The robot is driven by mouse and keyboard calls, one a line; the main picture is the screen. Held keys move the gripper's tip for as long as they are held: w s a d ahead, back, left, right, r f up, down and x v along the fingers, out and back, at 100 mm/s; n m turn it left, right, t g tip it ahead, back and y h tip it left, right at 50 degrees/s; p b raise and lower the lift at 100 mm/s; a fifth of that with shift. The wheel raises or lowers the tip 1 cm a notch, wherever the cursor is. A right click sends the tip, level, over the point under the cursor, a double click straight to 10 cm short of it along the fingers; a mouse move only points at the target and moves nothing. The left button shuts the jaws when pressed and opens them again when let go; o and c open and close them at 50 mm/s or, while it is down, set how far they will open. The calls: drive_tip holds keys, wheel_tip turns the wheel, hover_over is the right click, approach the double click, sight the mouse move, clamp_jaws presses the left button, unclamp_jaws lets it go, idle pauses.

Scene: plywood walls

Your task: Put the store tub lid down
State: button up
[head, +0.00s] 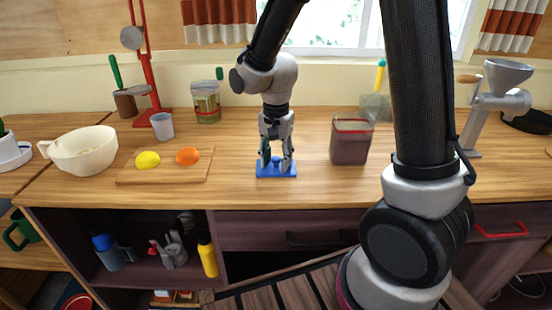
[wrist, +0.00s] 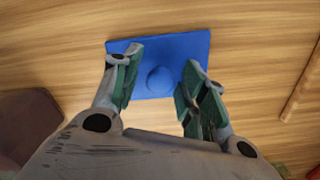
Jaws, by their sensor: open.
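The store tub lid is a flat blue rectangle with a round knob. The lid (head: 262,175) lies flat on the wooden counter in the head view, and it also shows in the wrist view (wrist: 185,50). My gripper (head: 277,168) is just above it, pointing down. In the wrist view my gripper (wrist: 158,92) has its green-padded fingers apart on either side of the knob, with gaps to it. A dark reddish-brown tub (head: 350,146) stands on the counter to the right of the lid; its top edge is pale red.
A wooden board (head: 198,168) with a yellow and an orange fruit lies left of the lid. A cream bowl (head: 85,150), a translucent cup (head: 162,126) and a metal grinder (head: 495,105) stand farther out. Counter between board and lid is clear.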

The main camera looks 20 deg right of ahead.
sight(276, 158)
wheel_tip(276, 158, up, 12)
drive_tip(key=s+d+r+n+t, duration=0.2)
drive_tip(key=s+d+r+n, duration=0.1)
drive_tip(key=s+d, duration=0.4)
drive_tip(key=s+d+r+n+t, duration=0.2)
drive_tip(key=s+d+n, duration=0.3)
drive_tip(key=s+d, duration=0.3)
drive_tip(key=s+r, duration=0.1)
drive_tip(key=s, duration=0.3)
drive_tip(key=shift+r, duration=0.2)
